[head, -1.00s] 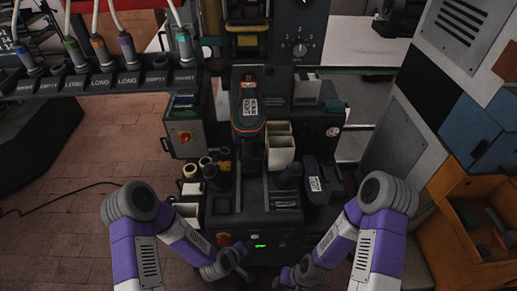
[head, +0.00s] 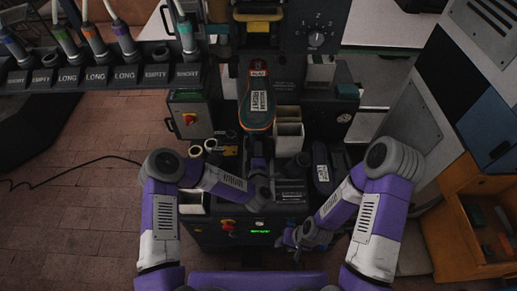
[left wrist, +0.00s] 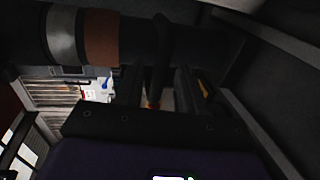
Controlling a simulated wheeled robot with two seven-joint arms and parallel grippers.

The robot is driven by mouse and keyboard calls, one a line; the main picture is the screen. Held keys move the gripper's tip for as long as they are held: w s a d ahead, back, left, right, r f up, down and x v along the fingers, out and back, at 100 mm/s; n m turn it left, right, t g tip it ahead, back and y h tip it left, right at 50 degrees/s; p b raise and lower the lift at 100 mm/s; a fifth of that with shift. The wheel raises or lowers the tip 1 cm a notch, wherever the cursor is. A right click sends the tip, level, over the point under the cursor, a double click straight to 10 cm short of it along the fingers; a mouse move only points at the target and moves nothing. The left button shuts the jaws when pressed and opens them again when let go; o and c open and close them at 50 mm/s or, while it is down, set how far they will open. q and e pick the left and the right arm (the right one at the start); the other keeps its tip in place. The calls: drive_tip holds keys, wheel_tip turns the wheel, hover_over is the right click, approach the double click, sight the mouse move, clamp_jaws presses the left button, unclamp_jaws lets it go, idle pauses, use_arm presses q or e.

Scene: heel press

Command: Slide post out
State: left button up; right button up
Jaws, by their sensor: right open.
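The dark post stands on the press carriage below the shoe (head: 257,95), which has a dark sole with an orange rim and a white label. My left gripper (head: 258,165) is at the post, and hides most of it in the head view. In the left wrist view a thin dark upright piece (left wrist: 160,65) shows between the dark fingers. A dark cylinder (left wrist: 180,38) with grey and copper bands lies across the top. Whether the fingers touch the piece cannot be told. My right gripper (head: 292,238) is open and empty in front of the machine, low on the right.
A dark part with a white label (head: 322,172) lies on the right of the machine. Pale rings (head: 203,146) stand at the left. A rack (head: 95,77) of labelled slots crosses the upper left.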

use_arm(q)
drive_tip(key=shift+x, duration=0.85)
drive_tip(key=shift+c, duration=0.5)
clamp_jaws()
